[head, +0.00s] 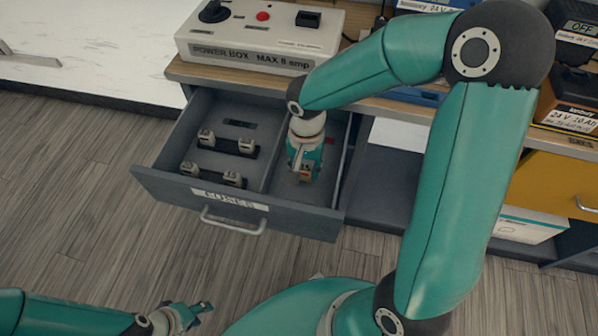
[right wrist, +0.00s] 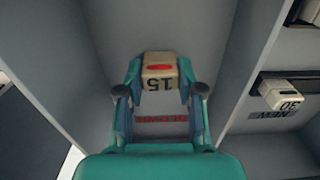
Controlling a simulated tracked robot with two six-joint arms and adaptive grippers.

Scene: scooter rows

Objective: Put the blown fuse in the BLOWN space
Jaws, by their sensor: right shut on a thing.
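The fuse (right wrist: 160,72) is a small beige block marked 15 with a red bar on it. My right gripper (head: 303,172) is shut on it, inside the right compartment of the open drawer (head: 238,201). In the right wrist view my right gripper (right wrist: 160,92) has a finger on each side of the fuse. The BLOWN space shows by its red label (right wrist: 161,119) on the compartment floor, between the fingers in that view. I cannot tell whether the fuse touches the floor. My left gripper (head: 198,314) is empty and looks open, low at the front, away from the drawer.
The drawer's left compartment holds several fuses in dark holders, one marked 30 (right wrist: 287,100) near a NEW label (right wrist: 270,115). A divider (head: 274,158) separates the compartments. A power box (head: 258,42) stands on the bench above. Battery units (head: 570,100) stand at the right.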

